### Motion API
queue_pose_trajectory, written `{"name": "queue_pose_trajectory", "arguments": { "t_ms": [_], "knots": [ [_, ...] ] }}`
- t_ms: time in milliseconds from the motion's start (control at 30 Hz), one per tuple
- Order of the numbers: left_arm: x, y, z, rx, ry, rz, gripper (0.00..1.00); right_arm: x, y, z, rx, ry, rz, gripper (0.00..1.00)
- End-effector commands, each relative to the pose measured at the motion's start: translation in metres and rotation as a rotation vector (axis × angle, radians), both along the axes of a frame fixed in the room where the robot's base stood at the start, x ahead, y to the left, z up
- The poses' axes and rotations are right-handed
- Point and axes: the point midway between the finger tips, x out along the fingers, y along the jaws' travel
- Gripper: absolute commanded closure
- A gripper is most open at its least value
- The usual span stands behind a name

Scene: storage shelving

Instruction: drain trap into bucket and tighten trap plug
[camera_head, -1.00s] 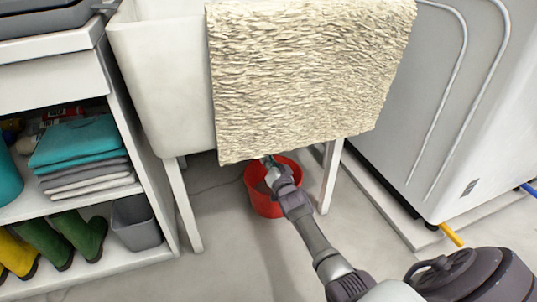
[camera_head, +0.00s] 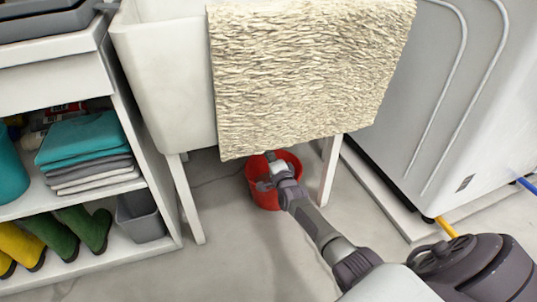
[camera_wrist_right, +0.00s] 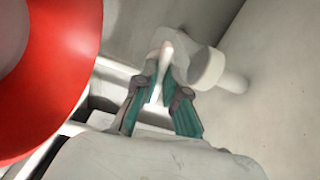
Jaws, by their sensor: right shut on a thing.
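A red bucket (camera_head: 262,197) stands on the floor under the sink; its red side also fills the left of the right wrist view (camera_wrist_right: 75,75). My right gripper (camera_head: 268,158) reaches over the bucket, its tips close to the lower edge of the hanging cloth. In the right wrist view my right gripper (camera_wrist_right: 162,88) has its teal fingers shut on a small white part, apparently the trap plug, below the white trap (camera_wrist_right: 207,68). The cloth hides the trap in the head view. I cannot tell whether water is running. My left gripper is in neither view.
A cream textured cloth (camera_head: 305,75) hangs over the front of the white sink (camera_head: 165,85). Sink legs (camera_head: 186,200) stand either side of the bucket. An open shelf unit (camera_head: 160,215) is on the left, a white appliance (camera_head: 465,110) on the right. The floor in front is clear.

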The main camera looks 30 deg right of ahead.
Motion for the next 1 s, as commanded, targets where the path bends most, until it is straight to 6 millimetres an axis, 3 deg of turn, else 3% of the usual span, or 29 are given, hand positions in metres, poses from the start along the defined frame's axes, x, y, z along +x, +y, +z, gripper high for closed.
{"name": "queue_pose_trajectory", "arguments": {
  "t_ms": [300, 800, 833, 967, 1000],
  "knots": [
    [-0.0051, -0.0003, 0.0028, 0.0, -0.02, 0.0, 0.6, -0.0002, -0.0008, -0.0001, 0.105, -0.024, 0.0, 1.0],
    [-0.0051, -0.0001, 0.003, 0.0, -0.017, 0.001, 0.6, -0.0002, -0.0007, 0.0003, 0.126, -0.029, -0.001, 1.0],
    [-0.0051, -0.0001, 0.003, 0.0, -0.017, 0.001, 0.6, -0.0002, -0.0007, 0.0003, 0.127, -0.03, -0.001, 0.88],
    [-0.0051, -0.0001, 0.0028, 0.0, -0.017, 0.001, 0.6, -0.0001, -0.0006, 0.0003, 0.124, -0.03, -0.001, 0.66],
    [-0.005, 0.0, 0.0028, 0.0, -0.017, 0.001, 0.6, -0.0001, -0.0005, 0.0003, 0.124, -0.03, -0.001, 0.65]
  ]
}}
